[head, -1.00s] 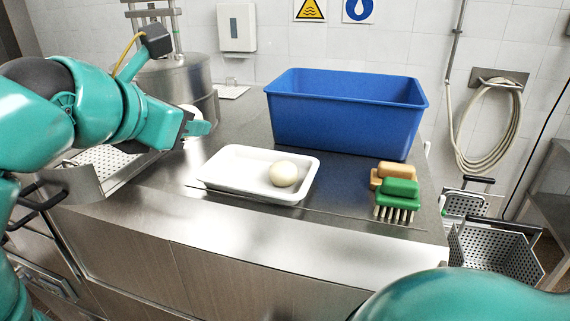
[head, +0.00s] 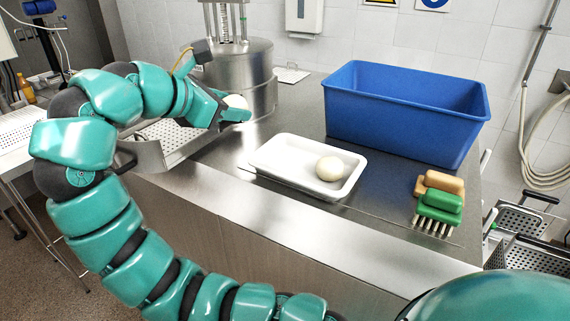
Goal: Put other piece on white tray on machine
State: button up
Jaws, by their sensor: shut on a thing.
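My gripper (head: 236,107) is shut on a round white piece (head: 236,101), partly hidden by the fingers. It holds the piece in front of the steel cylinder machine, to the left of and beyond the white tray. The white tray (head: 276,157) lies on the steel counter. Another round, cream-white piece (head: 330,168) rests in the right part of the tray. The left part of the tray is bare.
A large blue bin (head: 400,115) stands right of the tray. Green and tan brushes (head: 440,203) lie near the counter's right end. A steel cylinder machine (head: 238,72) stands behind my gripper. A perforated steel basket (head: 178,133) sits at the counter's left.

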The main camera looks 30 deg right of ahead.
jog(key=shift+s+d+f+b, duration=0.2)
jog(key=shift+d+f+b, duration=0.1)
jog(key=shift+d, duration=0.15)
jog(key=shift+s+d+f+b, duration=0.2)
jog(key=shift+d+b, duration=0.05)
jog(key=shift+d, duration=0.15)
jog(key=s+d+f, duration=0.1)
jog(key=d, duration=0.2)
jog(key=p, duration=0.2)
send_over(283, 166)
jog(key=f, duration=0.5)
jog(key=shift+w+a, duration=0.25)
jog(key=shift+a, duration=0.15)
jog(key=shift+s+d+f+p, duration=0.2)
jog(key=shift+d+f+p, duration=0.25)
jog(key=shift+f, duration=0.15)
jog(key=shift+f+p, duration=0.45)
jog(key=shift+f, duration=1)
